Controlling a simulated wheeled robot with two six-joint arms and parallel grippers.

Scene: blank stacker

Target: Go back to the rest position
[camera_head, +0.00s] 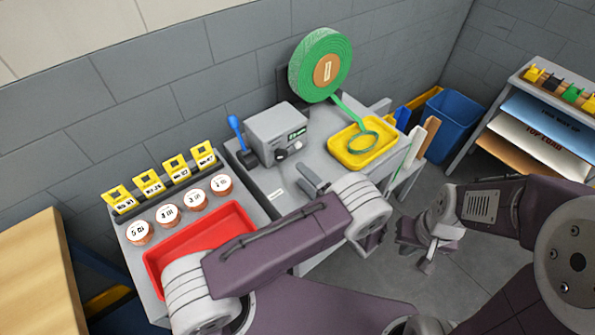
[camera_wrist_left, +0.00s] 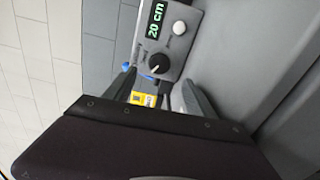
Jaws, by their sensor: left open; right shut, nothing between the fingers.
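My left arm reaches across the bench front from the lower left. My right arm comes in from the right. Its gripper (camera_head: 426,264) is shut and empty above the grey floor, to the right of my left gripper and apart from it. My left arm hides part of the bench and of the red tray.
The grey box (camera_head: 276,132) with a green display stands mid-bench; its display reads 20 cm in the left wrist view. A red tray (camera_head: 236,211), yellow tray (camera_head: 341,157) and green reel (camera_head: 302,69) are on the bench. A blue bin (camera_head: 446,120) and shelf rack stand right.

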